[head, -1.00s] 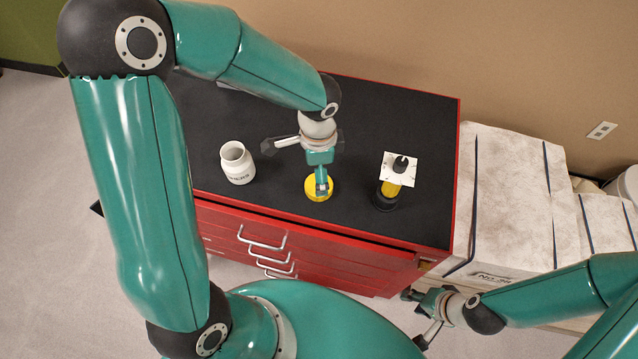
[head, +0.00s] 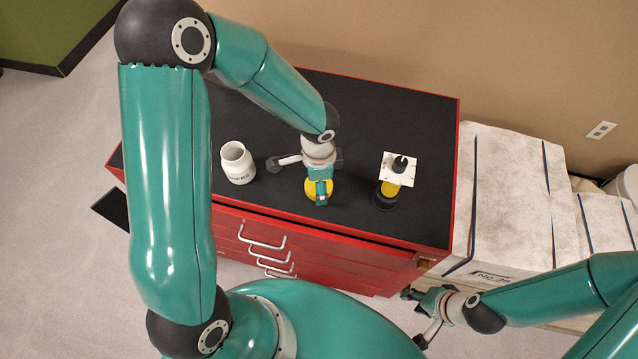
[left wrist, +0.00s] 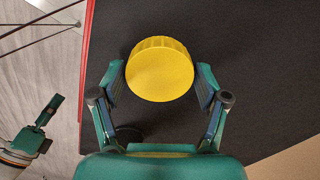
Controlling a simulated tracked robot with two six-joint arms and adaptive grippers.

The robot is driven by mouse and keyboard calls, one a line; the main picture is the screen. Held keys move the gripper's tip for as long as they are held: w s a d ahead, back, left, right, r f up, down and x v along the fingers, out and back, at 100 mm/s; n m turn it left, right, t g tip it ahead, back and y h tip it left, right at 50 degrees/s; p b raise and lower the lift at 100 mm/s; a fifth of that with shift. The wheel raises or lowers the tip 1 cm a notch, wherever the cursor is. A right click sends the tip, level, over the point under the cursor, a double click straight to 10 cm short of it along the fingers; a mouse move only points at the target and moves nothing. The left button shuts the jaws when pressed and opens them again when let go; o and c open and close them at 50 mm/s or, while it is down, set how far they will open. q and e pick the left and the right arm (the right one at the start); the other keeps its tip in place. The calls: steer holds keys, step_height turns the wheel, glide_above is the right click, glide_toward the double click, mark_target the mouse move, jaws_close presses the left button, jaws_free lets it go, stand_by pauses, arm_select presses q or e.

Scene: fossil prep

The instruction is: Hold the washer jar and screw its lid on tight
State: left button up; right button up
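The washer jar (head: 237,164) is white, open at the top, and stands upright on the black top of the red cabinet, left of my left gripper. Its yellow lid (head: 312,190) lies flat on the same top, partly hidden by my left gripper (head: 319,197) above it. In the left wrist view the lid (left wrist: 160,69) sits between the two spread fingers of my left gripper (left wrist: 161,84), with a small gap visible on each side. My right gripper (head: 412,296) is empty, off the cabinet's front right; its fingers are too small to judge.
A yellow and black item with a white square plate (head: 398,168) stands on the right of the cabinet top (head: 350,105). White blocks (head: 510,195) stand right of the cabinet. Drawer handles (head: 265,240) stick out in front. The back of the top is clear.

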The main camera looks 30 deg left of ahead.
arm_select(q)
steer(key=shift+c, duration=1)
steer(key=shift+r, duration=0.15)
step_height(320, 180, up, 20)
steer(key=shift+o, duration=0.2)
steer(key=c, duration=1)
steer(key=shift+f, duration=0.25)
